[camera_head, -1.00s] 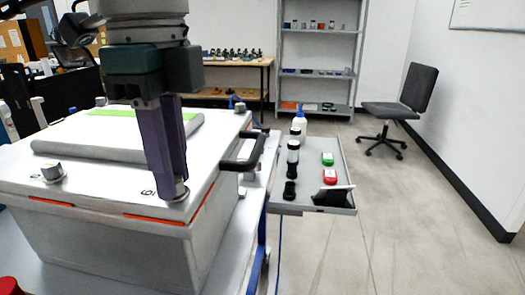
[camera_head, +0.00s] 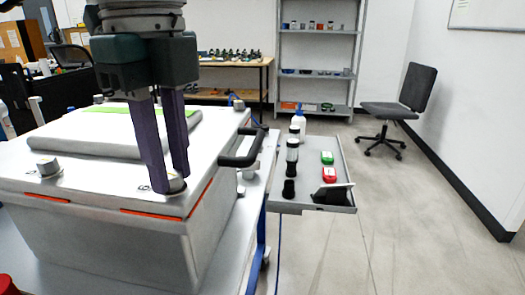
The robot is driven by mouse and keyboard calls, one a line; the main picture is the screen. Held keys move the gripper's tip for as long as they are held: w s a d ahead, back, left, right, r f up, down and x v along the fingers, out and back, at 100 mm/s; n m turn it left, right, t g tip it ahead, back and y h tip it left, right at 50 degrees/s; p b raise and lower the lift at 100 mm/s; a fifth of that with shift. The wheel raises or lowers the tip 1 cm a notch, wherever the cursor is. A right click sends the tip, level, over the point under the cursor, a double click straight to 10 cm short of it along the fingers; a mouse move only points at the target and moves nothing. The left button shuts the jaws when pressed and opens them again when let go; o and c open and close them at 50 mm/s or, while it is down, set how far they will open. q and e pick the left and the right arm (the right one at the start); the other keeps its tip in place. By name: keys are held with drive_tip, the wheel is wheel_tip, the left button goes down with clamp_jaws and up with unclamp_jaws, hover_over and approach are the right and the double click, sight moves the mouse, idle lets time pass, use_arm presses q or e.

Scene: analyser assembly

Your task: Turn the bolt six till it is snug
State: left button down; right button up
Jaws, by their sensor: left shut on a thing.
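My left gripper (camera_head: 171,186) comes down from above at the near right corner of the white analyser box (camera_head: 95,178). Its two long dark purple fingers point down and are shut on bolt six (camera_head: 176,186), a short silver bolt head at that corner. The fingers hide part of the bolt and most of the number printed beside it. Whether the bolt is seated flush cannot be told. My right gripper is not in view.
A black handle (camera_head: 243,150) juts from the right side. A raised grey panel (camera_head: 120,138) covers the middle of the lid. A grey tray (camera_head: 338,165) with bottles and coloured items is at the right.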

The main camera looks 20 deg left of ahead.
use_arm(q)
drive_tip(key=m+b, duration=0.1)
drive_tip(key=m, duration=0.5)
drive_tip(key=shift+m+b, duration=0.3)
drive_tip(key=shift+b, duration=0.1)
drive_tip(key=m+b, duration=0.1)
drive_tip(key=m, duration=0.5)
drive_tip(key=shift+b, duration=0.4)
drive_tip(key=m+b, duration=0.1)
drive_tip(key=m, duration=0.4)
drive_tip(key=shift+m, duration=0.4)
drive_tip(key=m+b, duration=0.2)
drive_tip(key=m, duration=0.4)
drive_tip(key=m+b, duration=0.1)
drive_tip(key=m, duration=0.5)
drive_tip(key=shift+m, duration=0.4)
drive_tip(key=m+b, duration=0.1)
drive_tip(key=m, duration=1.1)
drive_tip(key=shift+m, duration=0.3)
drive_tip(key=m, duration=0.6)
drive_tip(key=shift+r+b, duration=0.1)
drive_tip(key=shift+b, duration=0.3)
drive_tip(key=shift+m, duration=0.3)
